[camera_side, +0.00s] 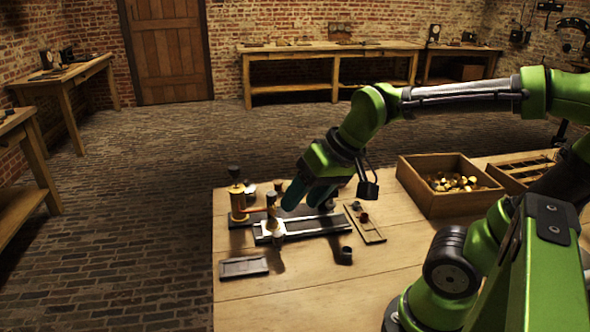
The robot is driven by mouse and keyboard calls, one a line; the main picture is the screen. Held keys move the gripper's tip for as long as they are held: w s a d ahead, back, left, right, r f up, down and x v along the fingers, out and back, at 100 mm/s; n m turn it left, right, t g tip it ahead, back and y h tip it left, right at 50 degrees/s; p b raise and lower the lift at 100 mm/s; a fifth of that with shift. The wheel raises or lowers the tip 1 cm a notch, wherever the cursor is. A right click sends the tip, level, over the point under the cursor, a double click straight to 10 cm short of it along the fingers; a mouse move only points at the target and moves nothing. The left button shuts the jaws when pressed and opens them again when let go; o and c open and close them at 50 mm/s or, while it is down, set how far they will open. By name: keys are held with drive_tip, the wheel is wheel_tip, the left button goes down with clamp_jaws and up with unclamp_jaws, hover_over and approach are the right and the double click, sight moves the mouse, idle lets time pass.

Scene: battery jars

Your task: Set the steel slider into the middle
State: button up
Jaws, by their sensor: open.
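My gripper (305,194) is in the side view, low over the far left part of the wooden table, pointing down. Its teal fingers are apart, and I see nothing held between them. I cannot clearly make out which part is the steel slider; the gripper hides part of the rail's far side.
A narrow wooden tray (371,235) and a box of brass pieces (425,196) are right. The front table is clear.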

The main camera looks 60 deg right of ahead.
sight(277, 233)
drive_tip(key=shift+w+d+f+n+g+h, duration=1.05)
drive_tip(key=shift+w+d+g, duration=2.2)
drive_tip(key=shift+w, duration=2.75)
drive_tip(key=shift+t, duration=0.35)
drive_tip(key=f, duration=1.6)
drive_tip(key=shift+d+f, duration=0.2)
drive_tip(key=shift+d, duration=0.15)
clamp_jaws()
